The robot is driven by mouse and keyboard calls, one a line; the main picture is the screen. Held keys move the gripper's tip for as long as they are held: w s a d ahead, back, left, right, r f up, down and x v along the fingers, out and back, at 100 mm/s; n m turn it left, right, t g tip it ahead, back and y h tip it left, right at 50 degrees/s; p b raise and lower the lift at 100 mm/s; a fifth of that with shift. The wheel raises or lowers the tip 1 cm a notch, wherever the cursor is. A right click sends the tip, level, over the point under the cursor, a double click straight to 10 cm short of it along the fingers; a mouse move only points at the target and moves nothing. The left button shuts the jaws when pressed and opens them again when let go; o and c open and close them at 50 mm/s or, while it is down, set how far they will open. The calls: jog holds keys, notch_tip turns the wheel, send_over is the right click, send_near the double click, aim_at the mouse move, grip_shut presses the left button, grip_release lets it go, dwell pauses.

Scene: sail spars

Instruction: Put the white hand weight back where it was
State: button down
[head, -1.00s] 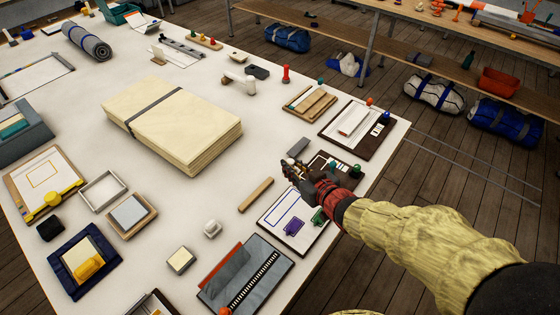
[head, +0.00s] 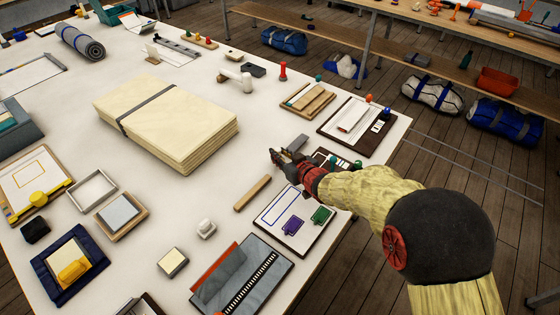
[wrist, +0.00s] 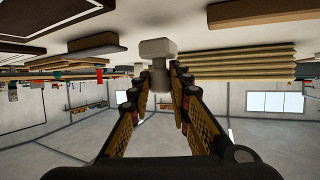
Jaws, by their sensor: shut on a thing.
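A white piece that looks like the hand weight (wrist: 157,49) is at my fingertips in the wrist view. It has a wide block and a narrower neck. My gripper (wrist: 163,75) is shut on it, with one finger on each side. In the head view my gripper (head: 277,157) is low over the right part of the white table (head: 225,190), and the held weight is mostly hidden there. A dark grey block (head: 298,143) lies just beyond the gripper. I cannot tell which spot on the table the weight came from.
A strapped stack of cream cloth (head: 170,120) lies left of my gripper. A wooden bar (head: 252,193), a white sheet with purple and green pieces (head: 290,222) and a small white object (head: 206,228) lie nearer.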

jog(key=shift+f, duration=1)
jog(key=shift+b, duration=0.3)
jog(key=shift+f, duration=0.2)
jog(key=c, duration=1.7)
grip_release()
jog(key=shift+o, duration=0.2)
